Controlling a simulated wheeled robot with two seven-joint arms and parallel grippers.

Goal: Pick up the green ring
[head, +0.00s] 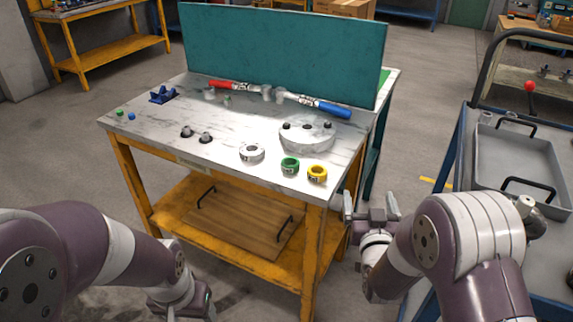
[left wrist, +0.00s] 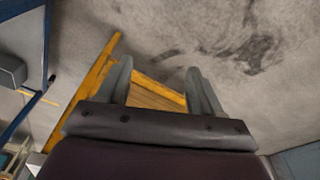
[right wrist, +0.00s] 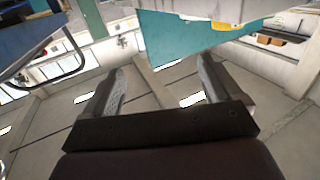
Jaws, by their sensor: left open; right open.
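The green ring (head: 290,167) lies flat on the white marbled tabletop (head: 215,150) near its front right edge, between a white ring (head: 251,152) and a yellow ring (head: 317,174). My right gripper (head: 371,208) is open and empty, to the right of the table's front right corner and lower than the rings. It also shows open in the right wrist view (right wrist: 160,90). My left gripper's fingers show open and empty in the left wrist view (left wrist: 160,85), over the floor and the lower shelf. In the head view the left arm hangs low at the front left; its fingertips are out of sight.
A round grey disc part (head: 307,134) sits behind the rings. Red- and blue-handled tools (head: 330,107) lie before the teal panel (head: 285,55). Small grey parts (head: 196,134) and a blue part (head: 162,95) are further left. A blue cart (head: 500,210) with a grey tray stands right.

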